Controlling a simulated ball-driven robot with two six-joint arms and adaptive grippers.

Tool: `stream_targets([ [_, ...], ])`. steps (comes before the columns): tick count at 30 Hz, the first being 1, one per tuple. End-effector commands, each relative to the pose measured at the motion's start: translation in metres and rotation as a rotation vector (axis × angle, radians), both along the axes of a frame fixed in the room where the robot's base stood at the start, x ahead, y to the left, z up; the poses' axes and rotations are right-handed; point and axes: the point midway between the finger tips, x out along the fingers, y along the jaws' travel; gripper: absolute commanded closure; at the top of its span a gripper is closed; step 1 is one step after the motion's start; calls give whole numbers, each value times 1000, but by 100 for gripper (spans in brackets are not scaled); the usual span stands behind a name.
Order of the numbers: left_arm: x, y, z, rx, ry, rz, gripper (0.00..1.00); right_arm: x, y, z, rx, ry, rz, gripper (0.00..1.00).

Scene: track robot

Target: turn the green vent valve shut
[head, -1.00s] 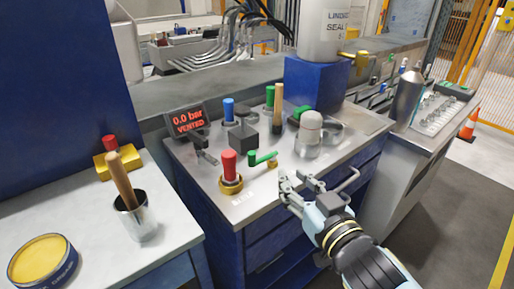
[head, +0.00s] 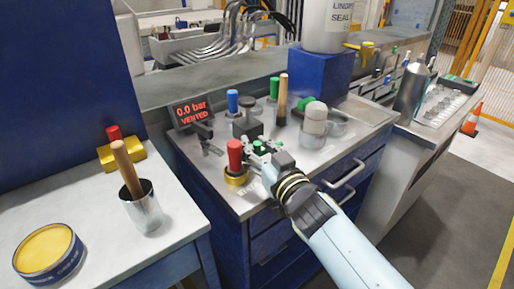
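The green vent valve (head: 257,145) is on the blue-sided bench, just right of the red-handled valve (head: 235,155) with its yellow base. Only small green parts of its lever show, among my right gripper's fingers. My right gripper (head: 262,151) is at the valve, its arm coming in from the lower right. Its fingers overlap the green lever; whether they press on it is too small to tell. The display (head: 191,112) reads "0.0 bar VENTED". My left gripper is out of view.
Blue (head: 233,101) and green (head: 274,88) handles, a wooden handle (head: 282,98) and a white-topped container (head: 315,118) stand behind the gripper. A metal cup (head: 142,212) and yellow tin (head: 48,252) stand on the left table. The bench's front right top is clear.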

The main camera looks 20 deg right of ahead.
Motion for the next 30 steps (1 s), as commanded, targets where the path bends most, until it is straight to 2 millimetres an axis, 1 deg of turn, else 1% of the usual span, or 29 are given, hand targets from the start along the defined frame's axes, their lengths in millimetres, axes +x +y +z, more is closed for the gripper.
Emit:
stream_targets([
  [5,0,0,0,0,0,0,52,0,0,0,0,1,0,72],
  [6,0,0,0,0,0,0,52,0,0,0,0,0,0,74],
  [12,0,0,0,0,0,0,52,0,0,0,0,0,0,100],
  [30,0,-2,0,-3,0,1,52,-1,0,-1,1,1,1,100],
])
